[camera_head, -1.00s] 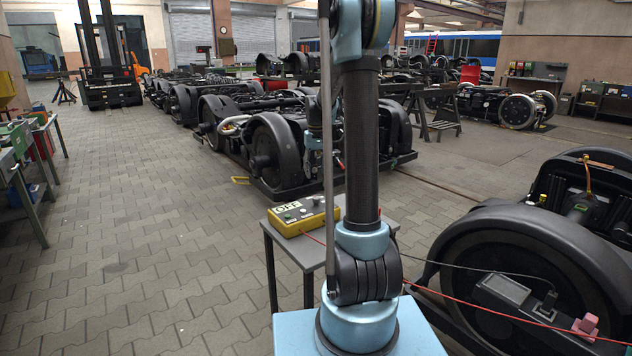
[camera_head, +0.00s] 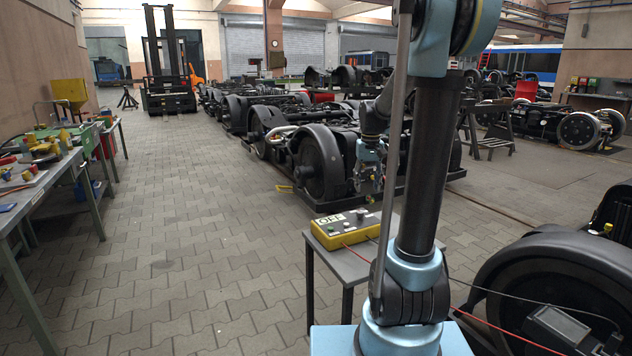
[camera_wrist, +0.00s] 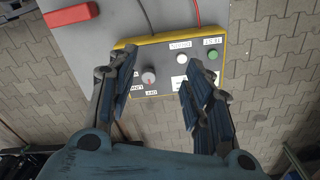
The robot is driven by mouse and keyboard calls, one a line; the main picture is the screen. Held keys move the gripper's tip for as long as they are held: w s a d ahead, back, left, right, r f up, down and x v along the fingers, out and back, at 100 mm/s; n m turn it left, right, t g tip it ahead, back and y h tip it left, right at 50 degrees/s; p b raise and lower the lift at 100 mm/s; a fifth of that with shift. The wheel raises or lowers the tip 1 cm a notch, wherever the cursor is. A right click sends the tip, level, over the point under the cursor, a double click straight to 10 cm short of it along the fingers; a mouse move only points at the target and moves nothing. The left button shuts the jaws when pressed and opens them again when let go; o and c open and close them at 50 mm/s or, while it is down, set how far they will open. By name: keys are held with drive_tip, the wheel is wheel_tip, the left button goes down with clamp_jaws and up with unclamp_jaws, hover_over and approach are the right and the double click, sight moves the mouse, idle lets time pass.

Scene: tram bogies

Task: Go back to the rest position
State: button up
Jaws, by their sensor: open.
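My gripper (camera_wrist: 160,95) is open and empty in the wrist view, with its two dark fingers apart. Below them in the picture plane lies the yellow control box (camera_wrist: 224,38), with a grey knob, a white button and a green button. The fingers cover part of its face, and I cannot tell the exact gap. In the head view the control box (camera_head: 340,238) sits on a small grey table (camera_head: 376,253), with an OFF label at its back. My forearm and wrist hang behind my upright arm link, above the table; the fingers are hard to make out there.
A red block (camera_wrist: 70,16) lies on the table beside the box. Red and dark cables run from the box. A bogie (camera_head: 322,165) stands behind, another wheel (camera_head: 540,300) at right. A cluttered workbench (camera_head: 45,185) stands at left. The paved floor (camera_head: 190,240) between is clear.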

drive_tip(key=s+f+t, duration=0.1)
drive_tip(key=s, duration=1.7)
drive_tip(key=s+f, duration=0.9)
drive_tip(key=s, duration=0.3)
drive_tip(key=shift+s+t, duration=0.35)
drive_tip(key=shift+t, duration=0.05)
